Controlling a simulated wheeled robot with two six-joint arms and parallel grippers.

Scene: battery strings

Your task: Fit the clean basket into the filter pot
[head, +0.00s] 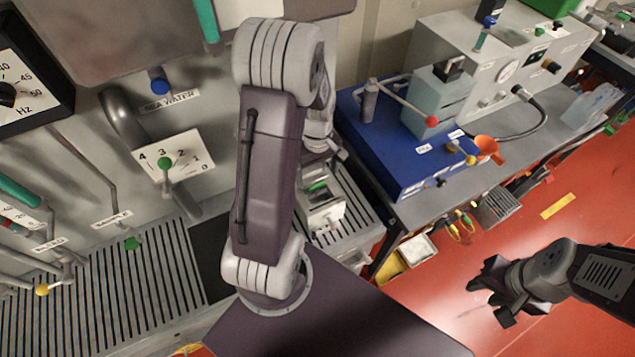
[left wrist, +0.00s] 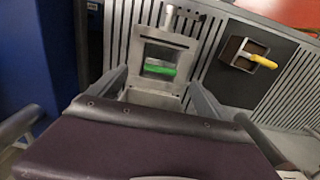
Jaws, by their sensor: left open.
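A square metal box with an open top, which looks like the filter pot (left wrist: 188,66), stands on the slatted grating in the left wrist view. A green bar (left wrist: 160,69) lies across its opening; I cannot tell whether it belongs to a basket. The pot also shows in the head view (head: 325,214), partly behind my left arm. My left gripper (left wrist: 160,88) is open, its fingers apart on either side of the pot's near part; contact cannot be told. In the head view its fingers are mostly hidden. My right gripper (head: 490,292) is open and empty above the red floor.
A small square tray with a yellow-handled tool (left wrist: 260,61) lies on a dark mat beside the pot. A valve panel (head: 175,163) is at left.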

